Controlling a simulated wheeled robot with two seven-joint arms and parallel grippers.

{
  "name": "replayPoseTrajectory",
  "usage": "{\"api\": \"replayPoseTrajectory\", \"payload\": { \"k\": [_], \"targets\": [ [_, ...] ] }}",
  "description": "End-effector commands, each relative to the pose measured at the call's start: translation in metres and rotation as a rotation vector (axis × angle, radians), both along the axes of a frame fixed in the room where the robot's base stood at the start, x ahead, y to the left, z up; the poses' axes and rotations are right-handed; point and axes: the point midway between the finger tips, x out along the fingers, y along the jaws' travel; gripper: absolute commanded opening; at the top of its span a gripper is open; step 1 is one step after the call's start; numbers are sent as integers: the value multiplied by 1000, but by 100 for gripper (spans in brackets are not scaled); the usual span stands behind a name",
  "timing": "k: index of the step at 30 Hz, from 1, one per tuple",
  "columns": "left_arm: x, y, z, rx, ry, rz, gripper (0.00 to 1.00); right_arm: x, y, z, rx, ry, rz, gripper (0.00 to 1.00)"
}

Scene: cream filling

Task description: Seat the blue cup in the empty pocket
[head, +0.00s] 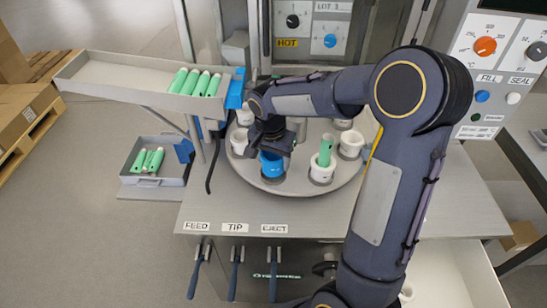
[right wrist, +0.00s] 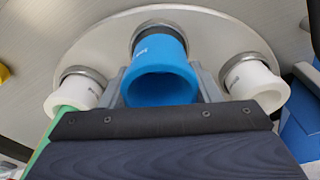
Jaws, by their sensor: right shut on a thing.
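The blue cup (head: 272,166) is at the front of the round grey turntable (head: 248,178). My right gripper (head: 271,139) is shut on it from above and behind. In the right wrist view the blue cup (right wrist: 162,75) sits between the two fingers of my right gripper (right wrist: 162,90), its open mouth facing the camera. A grey pocket ring (right wrist: 158,27) shows around the cup's base; I cannot tell whether the cup is fully down in it. My left gripper is not in view.
White cups (head: 351,143) stand in other turntable pockets; one holds a green tube (head: 326,152). A sloped tray (head: 115,75) with green tubes is at the left, above a grey bin (head: 152,165). A control panel (head: 497,70) stands at the right. The front counter (head: 330,215) is clear.

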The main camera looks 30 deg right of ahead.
Motion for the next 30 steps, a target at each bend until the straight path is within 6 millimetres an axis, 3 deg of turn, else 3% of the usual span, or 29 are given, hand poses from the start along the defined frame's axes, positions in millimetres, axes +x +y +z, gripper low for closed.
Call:
{"api": "replayPoseTrajectory", "payload": {
  "k": [15, 24, 25, 30],
  "targets": [
    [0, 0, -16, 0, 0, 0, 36, 0, 0, -18, 0, 0, 0, 33],
    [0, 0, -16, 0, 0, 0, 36, 0, 0, -18, 0, 0, 0, 33],
    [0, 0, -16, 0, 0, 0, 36, 0, 0, -18, 0, 0, 0, 61],
    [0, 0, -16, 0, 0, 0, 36, 0, 0, -18, 0, 0, 0, 82]
  ]
}}
